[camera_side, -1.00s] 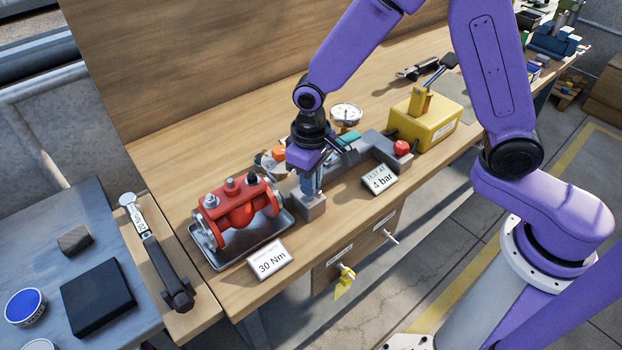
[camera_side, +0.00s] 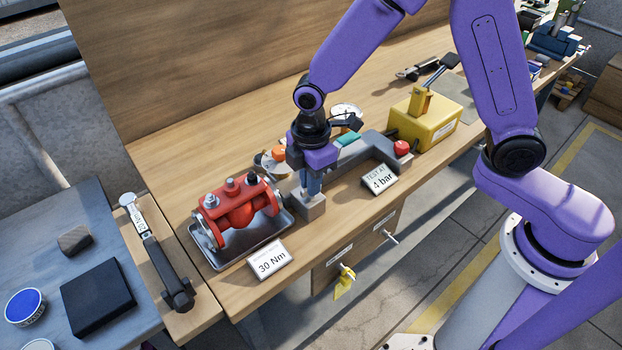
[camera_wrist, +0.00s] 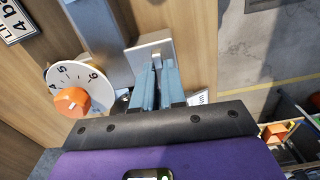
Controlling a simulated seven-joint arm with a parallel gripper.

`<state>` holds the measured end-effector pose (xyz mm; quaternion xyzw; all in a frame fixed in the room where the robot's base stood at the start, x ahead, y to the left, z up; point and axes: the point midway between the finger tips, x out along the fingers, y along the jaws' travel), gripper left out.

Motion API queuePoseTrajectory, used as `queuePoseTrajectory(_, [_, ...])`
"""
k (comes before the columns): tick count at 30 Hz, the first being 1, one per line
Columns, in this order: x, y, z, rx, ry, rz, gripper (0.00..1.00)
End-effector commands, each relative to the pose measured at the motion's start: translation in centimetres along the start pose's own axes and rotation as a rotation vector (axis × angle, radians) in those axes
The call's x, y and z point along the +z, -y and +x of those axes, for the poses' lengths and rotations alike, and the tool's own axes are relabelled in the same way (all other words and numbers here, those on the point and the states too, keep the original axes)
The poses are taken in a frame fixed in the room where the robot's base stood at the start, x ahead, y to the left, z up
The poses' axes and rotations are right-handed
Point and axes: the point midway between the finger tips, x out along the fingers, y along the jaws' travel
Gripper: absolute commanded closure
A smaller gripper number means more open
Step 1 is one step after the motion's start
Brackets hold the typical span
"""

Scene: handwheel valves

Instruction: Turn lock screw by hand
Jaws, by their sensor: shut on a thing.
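My gripper (camera_side: 311,190) points down at the small grey block (camera_side: 308,208) at the near end of the grey fixture. Its blue-grey fingers (camera_wrist: 157,72) are close together over the same block in the wrist view (camera_wrist: 141,50). They are shut on the lock screw, which is mostly hidden between them. A white numbered dial (camera_wrist: 92,74) with an orange knob (camera_wrist: 72,102) is beside the fingers, at left in the wrist view. The orange knob also shows just behind my gripper in the side view (camera_side: 279,153).
A red valve (camera_side: 238,205) on a metal tray stands close at left. The "30 Nm" sign (camera_side: 270,261) and "4 bar" sign (camera_side: 380,179) stand near the front edge. A red button (camera_side: 401,147), yellow box (camera_side: 425,125) and round gauge (camera_side: 346,111) are to the right and behind.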

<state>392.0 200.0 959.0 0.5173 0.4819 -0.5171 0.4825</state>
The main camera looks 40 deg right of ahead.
Motion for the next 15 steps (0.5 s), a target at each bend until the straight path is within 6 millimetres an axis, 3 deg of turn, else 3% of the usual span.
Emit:
queuePoseTrajectory(1, [-0.05,0.03,0.0,0.0,0.0,-0.041,0.86])
queuePoseTrajectory(3, [-0.05,0.03,0.0,0.0,0.0,-0.034,0.63])
queuePoseTrajectory(15, [-0.07,-0.05,-0.62,0.002,-0.002,-0.029,0.63])
